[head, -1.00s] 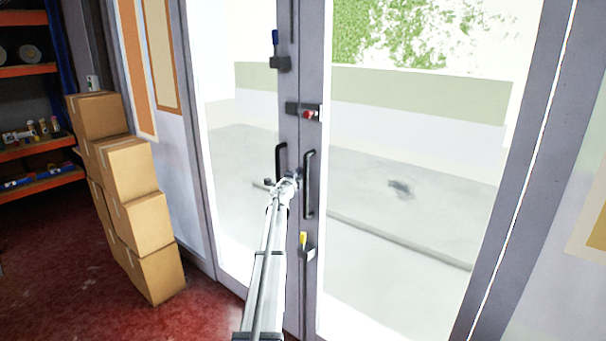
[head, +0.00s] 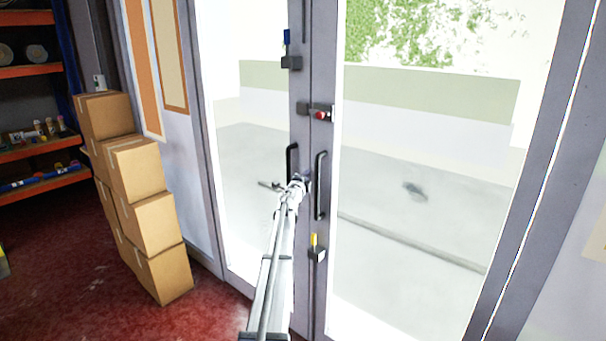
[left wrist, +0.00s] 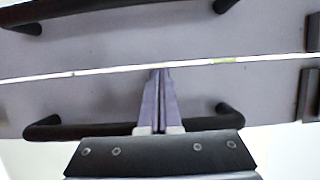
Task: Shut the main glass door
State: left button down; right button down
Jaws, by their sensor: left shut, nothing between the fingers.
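The main glass door has two grey-framed leaves, the left leaf (head: 300,80) and the right leaf (head: 333,80), standing nearly flush. Each has a black handle, left (head: 292,160) and right (head: 321,186). My left gripper (head: 303,181) is shut and empty at the meeting frames, between the handles. In the left wrist view, the closed fingertips (left wrist: 160,73) lie near a thin bright seam (left wrist: 110,71) between the leaves, with one handle (left wrist: 90,129) partly hidden by the gripper. I cannot tell if they touch the door. My right gripper is out of view.
A blue-levered latch (head: 290,62), a red-knobbed lock (head: 320,113) and a yellow-levered latch (head: 316,252) are on the frames. Stacked cardboard boxes (head: 150,225) stand left of the door, before shelves (head: 40,147). Red floor (head: 90,290) is clear in front.

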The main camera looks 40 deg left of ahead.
pick_arm(q)
jog(key=s, duration=1.2)
jog(key=shift+a, duration=0.2)
jog(key=shift+s+r, duration=0.1)
jog(key=w+d+f+n+g+y, duration=0.1)
jog(key=d+f+n+g+y, duration=0.15)
jog(key=d+n, duration=0.95)
jog(key=s+d+f+g+h, duration=0.1)
jog(key=s+d+f+g, duration=0.15)
jog(key=d, duration=0.55)
jog(key=s+d+f+g, duration=0.1)
jog(key=s+d+f, duration=0.15)
jog(key=d, duration=0.65)
jog(key=s+d+f+g+h, duration=0.15)
jog(key=d+f, duration=0.25)
jog(key=d, duration=0.4)
jog(key=s+d+f+m+g+h, duration=0.1)
jog(key=s+d+f+g, duration=0.3)
jog(key=s+d, duration=1)
jog(key=s+d+f+m+g+h, duration=0.1)
jog(key=s+d+f+g+h, duration=0.3)
jog(key=s+d, duration=1.1)
notch_tip(320, 180, down, 2)
jog(key=shift+d+f+g+h, duration=0.3)
jog(key=shift+d+g, duration=0.15)
jog(key=shift+g, duration=0.2)
